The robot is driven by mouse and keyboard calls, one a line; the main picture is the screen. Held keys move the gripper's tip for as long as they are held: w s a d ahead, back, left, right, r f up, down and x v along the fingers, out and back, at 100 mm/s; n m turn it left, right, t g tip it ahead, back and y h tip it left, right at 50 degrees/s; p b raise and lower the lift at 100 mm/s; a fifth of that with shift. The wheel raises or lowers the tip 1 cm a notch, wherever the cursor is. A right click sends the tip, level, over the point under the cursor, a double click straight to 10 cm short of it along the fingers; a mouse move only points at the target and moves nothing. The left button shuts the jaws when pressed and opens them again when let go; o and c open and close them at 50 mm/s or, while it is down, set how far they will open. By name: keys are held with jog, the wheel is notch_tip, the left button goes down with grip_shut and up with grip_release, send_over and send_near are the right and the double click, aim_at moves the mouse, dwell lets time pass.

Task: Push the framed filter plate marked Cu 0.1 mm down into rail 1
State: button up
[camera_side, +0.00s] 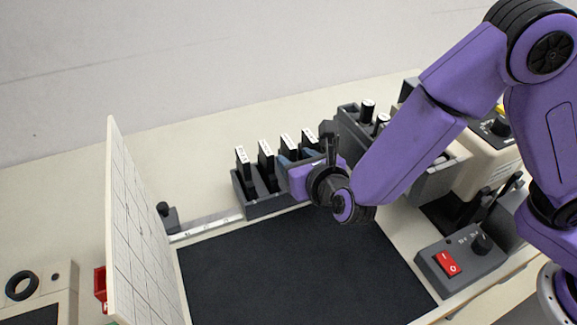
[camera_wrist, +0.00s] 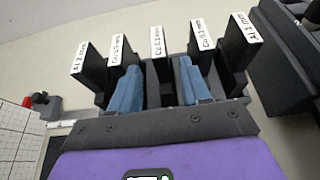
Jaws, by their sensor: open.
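Framed filter plates with white labels stand upright in a dark rack (camera_side: 270,208). In the wrist view the labels are small; the one right of centre (camera_wrist: 202,34) seems to read Cu 0.1 mm, but I cannot be sure. The middle plate (camera_wrist: 157,44) is also marked Cu, its number unclear. My gripper (camera_wrist: 158,78) is open, its two blue fingers reaching toward the rack on either side of the middle plate's line. In the side view my gripper (camera_side: 298,159) is over the rack's right part and hides some of it. I cannot identify rail 1.
A white gridded panel (camera_side: 140,235) stands at the left. A black mat (camera_side: 290,270) lies clear in front of the rack. A control box (camera_side: 460,262) with a red switch sits at the right. Dark housings with knobs (camera_side: 367,110) stand right of the rack.

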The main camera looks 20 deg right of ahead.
jog(key=shift+x, duration=2.65)
jog(key=shift+d, duration=0.1)
grip_shut()
